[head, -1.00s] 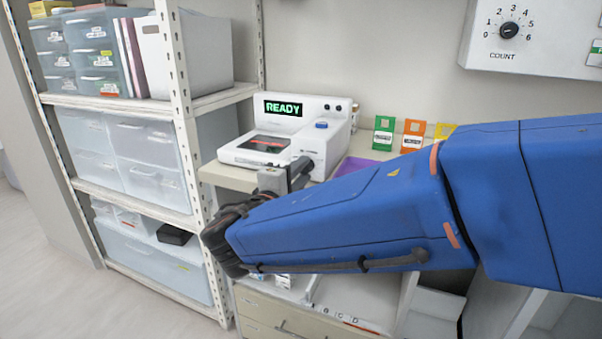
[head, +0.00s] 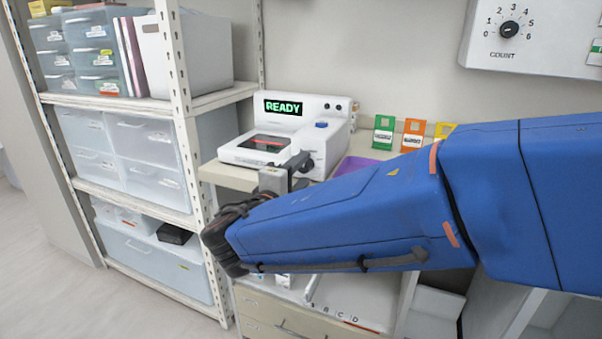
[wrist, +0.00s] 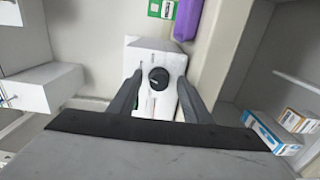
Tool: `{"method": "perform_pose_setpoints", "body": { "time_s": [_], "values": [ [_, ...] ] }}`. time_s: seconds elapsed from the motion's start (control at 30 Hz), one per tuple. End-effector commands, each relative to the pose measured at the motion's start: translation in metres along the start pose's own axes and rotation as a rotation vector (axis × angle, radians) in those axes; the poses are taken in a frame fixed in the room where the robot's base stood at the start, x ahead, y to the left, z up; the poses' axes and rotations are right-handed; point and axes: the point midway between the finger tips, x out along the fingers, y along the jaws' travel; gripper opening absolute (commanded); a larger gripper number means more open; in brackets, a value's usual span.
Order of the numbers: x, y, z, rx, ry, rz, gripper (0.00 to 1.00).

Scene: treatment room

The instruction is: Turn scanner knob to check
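The scanner (head: 338,140) is a white device on the counter, its screen (head: 283,107) reading READY in green. It has a blue button (head: 321,124) on top. In the wrist view a round black knob (wrist: 158,78) sits on the scanner's white face (wrist: 146,52). My gripper (wrist: 158,88) is open, one dark finger on each side of the knob, with gaps showing between fingers and knob. In the head view my gripper (head: 298,168) is at the scanner's front right and largely hides the knob. The knob's setting is too small to read.
Colored cards (head: 383,135) stand behind a purple item (head: 356,165) right of the scanner. A shelf rack with clear drawers (head: 133,152) stands close on the left. A wall panel with a COUNT dial (head: 508,30) hangs at upper right. Small boxes (wrist: 270,132) lie at right in the wrist view.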

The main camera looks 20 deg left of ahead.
Motion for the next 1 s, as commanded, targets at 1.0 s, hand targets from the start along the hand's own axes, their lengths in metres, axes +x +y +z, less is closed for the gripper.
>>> {"method": "perform_pose_setpoints", "body": {
  "time_s": [1.0],
  "values": [
    [-0.147,0.0,-0.001,0.0,0.003,0.0,0.45]
  ]
}}
